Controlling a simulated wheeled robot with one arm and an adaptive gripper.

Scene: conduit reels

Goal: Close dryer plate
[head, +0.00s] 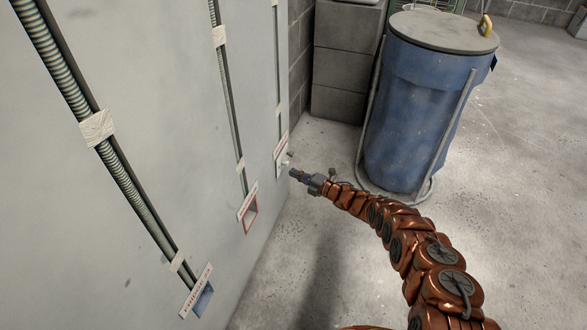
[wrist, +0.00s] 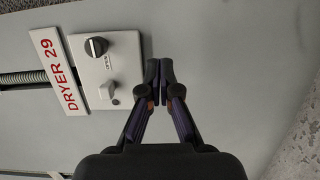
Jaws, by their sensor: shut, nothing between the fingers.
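The dryer plate (wrist: 118,62) is a light square plate on the grey wall, beside a white sign (wrist: 58,75) reading "DRYER 29" in red. It carries a dark round knob (wrist: 96,47), a small pale lever (wrist: 107,90) and a small dark round spot. I cannot tell whether the plate lies flush with the wall. In the head view the plate (head: 284,160) is small, low on the wall's far end. My gripper (wrist: 159,68) is shut and empty, with its fingertips just right of the plate in the wrist view. In the head view my gripper (head: 292,173) is near the plate.
Nearer along the wall are a red-edged opening (head: 251,216) and a blue one (head: 203,300), each under a sign, with conduits (head: 68,85) running up. A blue lidded bin (head: 412,115) stands right of my gripper. Grey blocks (head: 342,70) stand behind. Floor at right is open.

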